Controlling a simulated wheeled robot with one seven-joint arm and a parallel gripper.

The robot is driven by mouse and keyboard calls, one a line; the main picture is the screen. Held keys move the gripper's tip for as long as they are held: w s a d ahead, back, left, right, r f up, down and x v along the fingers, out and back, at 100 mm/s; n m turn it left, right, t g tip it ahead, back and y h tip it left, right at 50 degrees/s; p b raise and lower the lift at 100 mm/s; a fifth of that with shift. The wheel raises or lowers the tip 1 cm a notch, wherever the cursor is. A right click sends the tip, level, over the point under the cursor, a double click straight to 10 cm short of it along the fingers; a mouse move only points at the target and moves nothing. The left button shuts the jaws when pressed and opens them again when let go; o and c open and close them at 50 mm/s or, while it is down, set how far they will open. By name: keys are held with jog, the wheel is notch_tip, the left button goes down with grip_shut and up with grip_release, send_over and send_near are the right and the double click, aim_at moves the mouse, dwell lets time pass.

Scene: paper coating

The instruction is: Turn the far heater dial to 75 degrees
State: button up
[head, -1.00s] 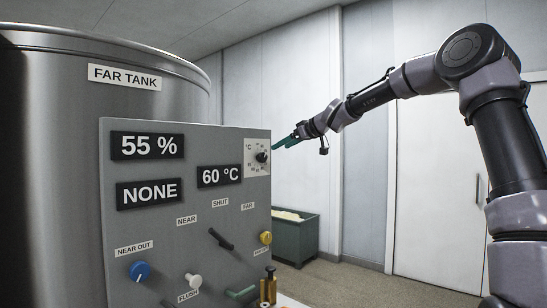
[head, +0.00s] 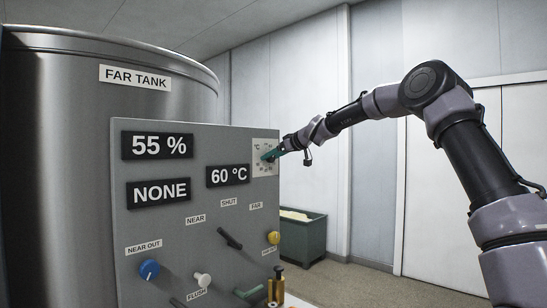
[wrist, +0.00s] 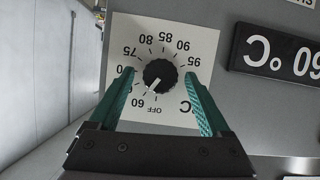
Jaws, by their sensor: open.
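The heater dial is a round black knob (wrist: 160,75) on a white scale plate (wrist: 205,40) with marks from OFF and 60 up to 95. In the wrist view its white pointer is toward the 60 mark. In the head view the plate (head: 260,146) is at the panel's upper right corner, and the knob is largely hidden by my gripper (head: 272,155). My gripper (wrist: 159,73) is open, with one teal finger on each side of the knob. Gaps show between fingers and knob. The temperature display (head: 228,175) reads 60 °C.
The grey panel (head: 205,262) carries other displays, a blue knob (head: 149,269), a black lever (head: 229,238) and a yellow knob (head: 273,238). The far tank (head: 60,170) stands behind it. A green bin (head: 305,238) is on the floor to the right.

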grip_shut()
jog(key=m+g+y, duration=0.1)
jog(key=m, duration=0.2)
jog(key=m+g+y, duration=0.1)
jog(key=m+y, duration=0.1)
jog(key=m, duration=0.1)
jog(key=m+g+y, duration=0.2)
jog(key=m, duration=0.1)
jog(key=shift+w+d+f+m, duration=0.3)
jog(key=shift+w+d, duration=0.05)
jog(key=shift+w, duration=0.05)
jog(key=shift+f+m+y, duration=0.15)
jog(key=shift+m+y, duration=0.65)
jog(key=shift+m, duration=0.8)
